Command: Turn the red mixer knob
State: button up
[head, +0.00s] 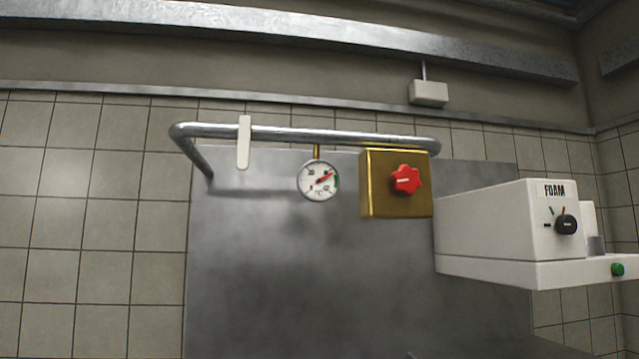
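The red mixer knob (406,180) is a lobed knob with a short pale mark on its face. It sits on the front of a brass-coloured box (376,186), right of centre in the head view. A round dial gauge (318,181) with a red needle hangs just left of the box. My gripper is not in view, and nothing touches the knob.
A metal pipe rail (290,133) runs above the box, with a white strip (244,142) hanging on it. A white FOAM machine (490,222) with a black knob (565,224) and green button (617,269) juts out at the right. The space before the steel panel (270,270) looks clear.

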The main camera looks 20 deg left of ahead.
aim_at(406, 180)
jog(key=i+j, duration=0.15)
jog(key=i, duration=0.2)
jog(key=i+u, duration=0.1)
jog(key=u, duration=0.25)
jog(key=i+u, duration=0.1)
jog(key=u, duration=0.25)
jog(key=i+u, duration=0.1)
jog(key=u, duration=0.3)
